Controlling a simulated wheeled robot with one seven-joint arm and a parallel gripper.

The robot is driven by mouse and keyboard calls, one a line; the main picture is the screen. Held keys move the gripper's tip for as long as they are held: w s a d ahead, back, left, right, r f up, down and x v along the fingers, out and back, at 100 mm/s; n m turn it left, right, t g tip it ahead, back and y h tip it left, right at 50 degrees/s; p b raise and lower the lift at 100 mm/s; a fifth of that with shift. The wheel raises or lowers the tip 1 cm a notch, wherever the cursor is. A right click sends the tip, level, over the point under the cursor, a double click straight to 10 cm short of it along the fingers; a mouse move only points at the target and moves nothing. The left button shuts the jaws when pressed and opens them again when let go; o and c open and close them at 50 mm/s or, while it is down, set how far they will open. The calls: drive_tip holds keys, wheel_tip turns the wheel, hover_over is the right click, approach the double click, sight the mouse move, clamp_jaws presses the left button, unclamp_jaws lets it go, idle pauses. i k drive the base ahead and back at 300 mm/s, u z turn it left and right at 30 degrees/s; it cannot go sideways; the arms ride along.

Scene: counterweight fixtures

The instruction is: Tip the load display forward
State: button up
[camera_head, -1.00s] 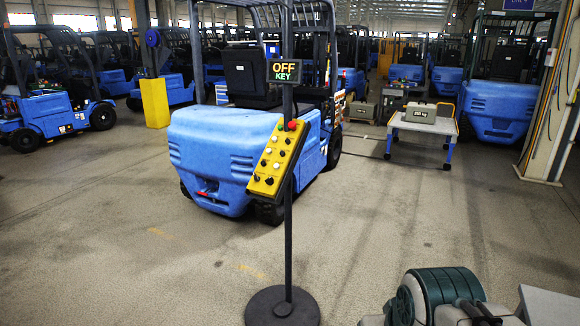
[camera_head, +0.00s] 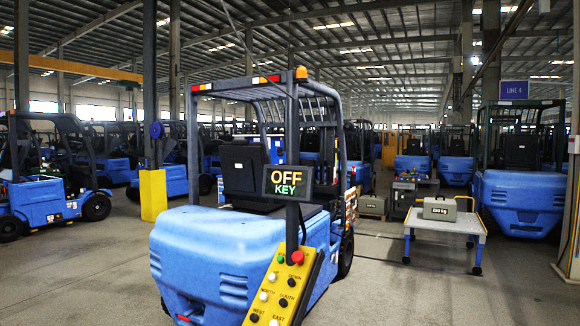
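The load display is a small dark screen (camera_head: 288,182) on the upper part of a dark post, reading "OFF" in yellow and "KEY" in green. It faces me and looks slightly tilted in the picture. Below it on the same post is a yellow control panel (camera_head: 280,297) with a red button, a green button and several black and white knobs labelled with directions such as UP, DOWN, NORTH, SOUTH, WEST and EAST. The lower part of the panel is cut off by the picture's bottom edge. My gripper is not in view.
A blue forklift (camera_head: 235,252) stands right behind the post. A wheeled table (camera_head: 452,222) at the right bears a grey 250 kg weight (camera_head: 439,208). A yellow-based column (camera_head: 152,195) stands at the left. The floor at left and right front is clear.

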sight(291, 183)
drive_tip(key=z, duration=1.25)
drive_tip(key=i, duration=3.3)
drive_tip(key=u, duration=3.85)
